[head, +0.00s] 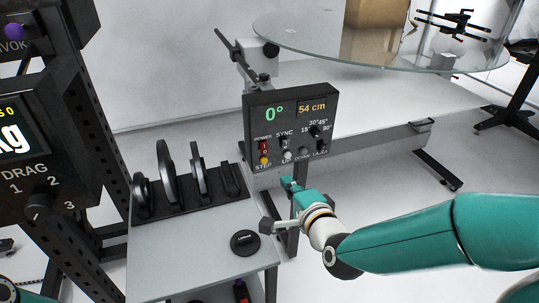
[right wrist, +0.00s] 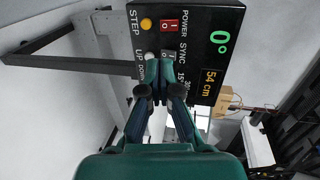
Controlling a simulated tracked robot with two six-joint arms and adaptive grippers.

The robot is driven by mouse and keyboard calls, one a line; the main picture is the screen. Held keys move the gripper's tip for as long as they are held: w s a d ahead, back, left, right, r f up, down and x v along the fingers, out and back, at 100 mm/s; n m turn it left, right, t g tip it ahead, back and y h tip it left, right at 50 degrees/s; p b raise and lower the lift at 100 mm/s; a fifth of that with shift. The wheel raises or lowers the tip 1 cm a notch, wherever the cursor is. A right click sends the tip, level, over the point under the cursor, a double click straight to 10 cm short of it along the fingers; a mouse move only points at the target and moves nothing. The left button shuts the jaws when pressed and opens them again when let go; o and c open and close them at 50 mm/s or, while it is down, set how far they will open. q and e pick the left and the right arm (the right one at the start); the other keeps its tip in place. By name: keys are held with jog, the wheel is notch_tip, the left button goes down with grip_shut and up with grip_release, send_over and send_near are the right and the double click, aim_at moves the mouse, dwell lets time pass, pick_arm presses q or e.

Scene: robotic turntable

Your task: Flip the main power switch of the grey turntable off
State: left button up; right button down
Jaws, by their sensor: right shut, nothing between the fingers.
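The black control panel (head: 290,125) of the grey turntable faces me and reads 0° and 54 cm. Its red power switch (head: 263,147) is at the panel's left, above a yellow STEP button (head: 264,160). The right wrist view shows the panel turned on its side, with the red switch (right wrist: 169,26) near its top; its rocker position is too small to tell. My right gripper (head: 289,183) is shut and empty, just below the panel. In the right wrist view its fingertips (right wrist: 158,90) overlap the panel's button side, apart from the red switch. My left gripper is out of view.
The turntable's glass disc (head: 330,48) carries a cardboard box (head: 373,28) and a black drone (head: 458,22). A black frame with a display (head: 25,140) stands farther left.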

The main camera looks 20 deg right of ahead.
jog(key=shift+d, duration=0.2)
send_near(264, 148)
jog(key=w+f, duration=0.1)
jog(key=w, duration=0.1)
jog(key=w+f, duration=0.1)
jog(key=w, duration=0.1)
jog(key=w+f, duration=0.1)
jog(key=w, duration=0.1)
jog(key=shift+w+d+f, duration=0.15)
jog(key=shift+w+f, duration=0.15)
jog(key=shift+w, duration=0.1)
